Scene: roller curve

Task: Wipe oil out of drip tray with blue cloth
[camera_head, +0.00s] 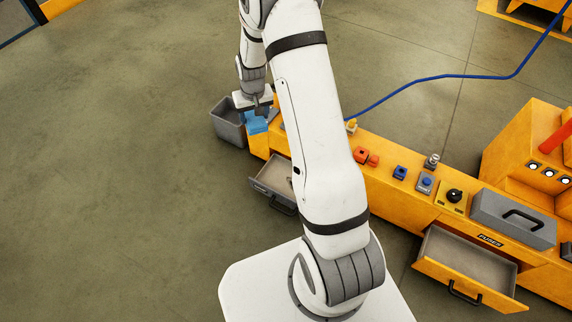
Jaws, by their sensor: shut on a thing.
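My gripper (258,104) points down at the far left end of the orange bench. It is shut on the blue cloth (255,124), which hangs below the fingers beside a grey bin (229,124). I cannot tell whether the cloth touches the bench top or the bin rim. A grey pulled-out tray (266,183) with a dark handle sticks out of the bench front, partly hidden by my arm. I cannot tell if it is the drip tray, and no oil is clearly visible in it.
The orange bench (395,212) carries red, blue and black controls and a grey case (513,217). An orange drawer (470,275) stands open at the right front. A blue hose (440,77) runs behind the bench. The floor at left is clear.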

